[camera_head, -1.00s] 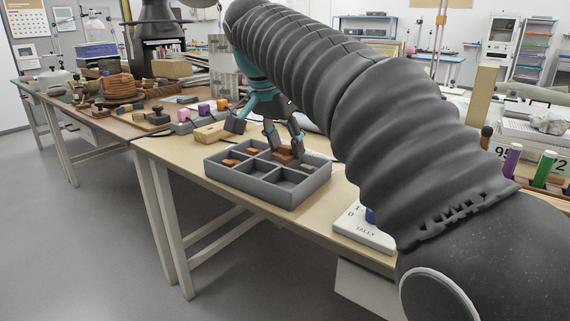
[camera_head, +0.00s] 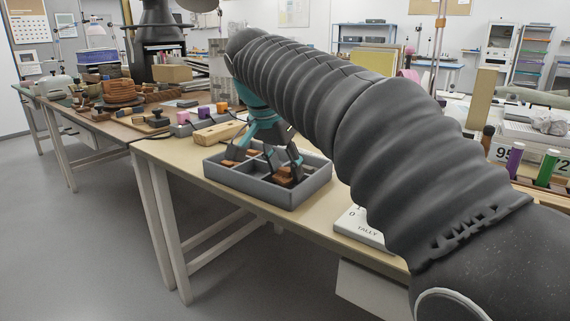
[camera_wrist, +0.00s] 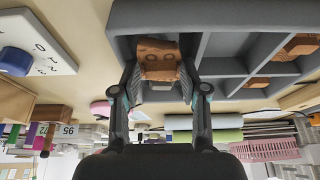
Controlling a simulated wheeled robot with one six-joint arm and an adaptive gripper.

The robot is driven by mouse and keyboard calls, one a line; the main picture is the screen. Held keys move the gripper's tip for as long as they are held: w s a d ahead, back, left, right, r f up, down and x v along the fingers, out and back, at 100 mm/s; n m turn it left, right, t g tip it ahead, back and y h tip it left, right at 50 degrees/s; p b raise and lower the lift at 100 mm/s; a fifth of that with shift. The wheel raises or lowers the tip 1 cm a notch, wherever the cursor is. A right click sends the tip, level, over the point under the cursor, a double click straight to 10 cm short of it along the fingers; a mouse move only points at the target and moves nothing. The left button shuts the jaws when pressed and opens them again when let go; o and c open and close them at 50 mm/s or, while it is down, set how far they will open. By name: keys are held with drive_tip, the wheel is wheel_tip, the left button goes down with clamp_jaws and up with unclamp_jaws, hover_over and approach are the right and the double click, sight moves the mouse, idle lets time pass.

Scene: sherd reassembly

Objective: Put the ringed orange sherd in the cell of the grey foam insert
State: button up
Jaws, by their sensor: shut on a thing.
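The ringed orange sherd (camera_wrist: 158,60) shows two dark rings on its face in the wrist view. My gripper (camera_wrist: 160,82) is shut on it, with one finger at each side. In the head view the sherd (camera_head: 285,176) is partly hidden by my gripper (camera_head: 283,166), at a cell on the right side of the grey foam insert (camera_head: 250,191). It seems low in that cell's mouth; I cannot tell whether it touches the floor. Other orange sherds (camera_wrist: 298,46) lie in other cells of the insert.
A white tally box (camera_head: 360,227) stands right of the insert near the table's front edge. A wooden block (camera_head: 217,132) lies behind the insert. My arm hides much of the table's right part.

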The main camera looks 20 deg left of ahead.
drive_tip(key=shift+f, duration=0.25)
drive_tip(key=o, duration=1.1)
drive_tip(key=shift+o, duration=0.2)
drive_tip(key=shift+r, duration=0.15)
drive_tip(key=shift+r, duration=0.25)
drive_tip(key=p+v, duration=0.4)
drive_tip(key=v, duration=0.8)
drive_tip(key=shift+r, duration=0.3)
